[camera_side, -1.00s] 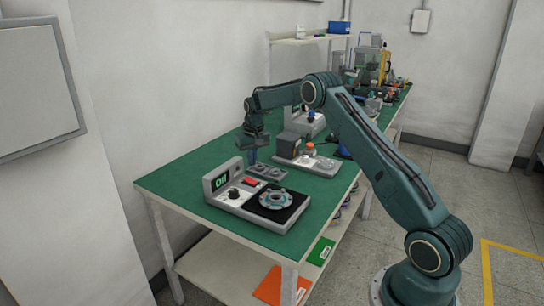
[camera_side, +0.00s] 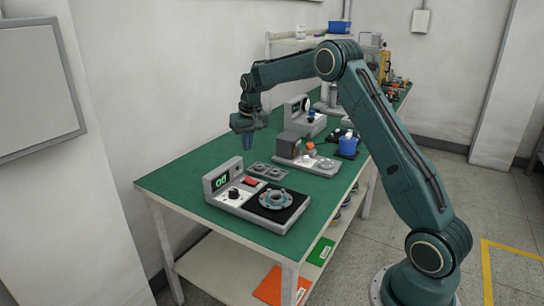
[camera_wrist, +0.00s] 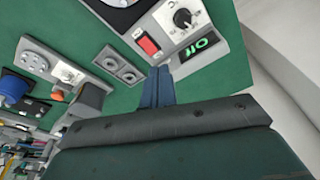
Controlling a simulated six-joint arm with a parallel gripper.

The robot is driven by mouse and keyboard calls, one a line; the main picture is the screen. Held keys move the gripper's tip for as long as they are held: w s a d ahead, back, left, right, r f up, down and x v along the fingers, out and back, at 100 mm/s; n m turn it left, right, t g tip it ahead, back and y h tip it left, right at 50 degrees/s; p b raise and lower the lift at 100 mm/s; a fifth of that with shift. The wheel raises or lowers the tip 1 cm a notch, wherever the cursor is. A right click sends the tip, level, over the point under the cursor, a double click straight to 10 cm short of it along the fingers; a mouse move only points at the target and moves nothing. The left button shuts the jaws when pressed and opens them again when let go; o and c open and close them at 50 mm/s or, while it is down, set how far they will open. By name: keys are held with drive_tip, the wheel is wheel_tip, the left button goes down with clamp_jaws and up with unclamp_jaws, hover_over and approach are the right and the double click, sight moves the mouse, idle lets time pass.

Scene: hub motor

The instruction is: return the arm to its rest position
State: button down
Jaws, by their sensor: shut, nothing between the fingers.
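My gripper (camera_side: 248,142) hangs above the left rear part of the green table (camera_side: 180,178), fingers pointing down. Its blue fingers are shut with nothing between them, and they are clear of everything on the table. In the wrist view the closed fingers (camera_wrist: 158,87) show against the green top. Below and in front of the gripper is a grey station (camera_side: 240,205) with a lit green display, a red switch and a black knob. A round grey-teal hub part (camera_side: 274,198) lies on its black pad.
A small grey two-hole block (camera_side: 266,171) sits behind the station. A grey fixture with an orange cap (camera_side: 310,158), a blue bottle (camera_side: 347,143) and another machine (camera_side: 302,115) stand farther back. A shelf rises behind. The air around the gripper is free.

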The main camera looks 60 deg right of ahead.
drive_tip(key=s+a+r+n+t, duration=0.2)
drive_tip(key=s+a+r+n, duration=0.1)
drive_tip(key=s+a+r, duration=1.2)
drive_tip(key=s+a+f+n, duration=0.1)
drive_tip(key=s+a, duration=0.2)
drive_tip(key=s, duration=0.8)
drive_tip(key=s+a+f+n+t+y, duration=0.1)
drive_tip(key=s+a, duration=0.3)
drive_tip(key=s, duration=0.8)
drive_tip(key=shift+f+t, duration=0.3)
drive_tip(key=shift+f, duration=0.3)
